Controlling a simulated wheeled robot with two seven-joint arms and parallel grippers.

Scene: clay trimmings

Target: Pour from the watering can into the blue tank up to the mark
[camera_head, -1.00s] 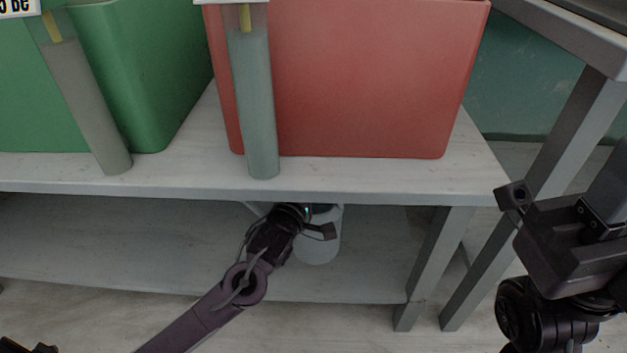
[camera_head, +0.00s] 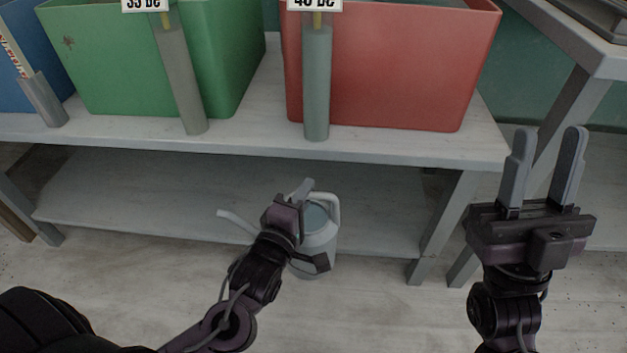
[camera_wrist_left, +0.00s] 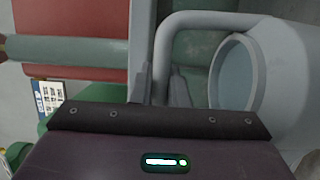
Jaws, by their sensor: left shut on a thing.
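The grey watering can (camera_head: 320,240) is in front of the lower shelf in the head view, its spout (camera_head: 235,220) pointing left. My left gripper (camera_head: 300,192) is shut on its handle; the left wrist view shows the fingers (camera_wrist_left: 165,85) at the handle (camera_wrist_left: 210,20) and the can's round opening (camera_wrist_left: 234,72). The can looks roughly upright. The blue tank (camera_head: 30,75) stands at the far left of the upper shelf, cut off by the picture edge, with a grey tube (camera_head: 43,100) at its front. Its mark cannot be made out. My right gripper (camera_head: 546,150) is open and empty at the right.
A green tank (camera_head: 110,60) and a red tank (camera_head: 400,70) stand on the upper shelf (camera_head: 400,147), each with a grey tube in front. The lower shelf (camera_head: 130,190) is bare. Another table (camera_head: 590,55) stands at the right. The floor in front is open.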

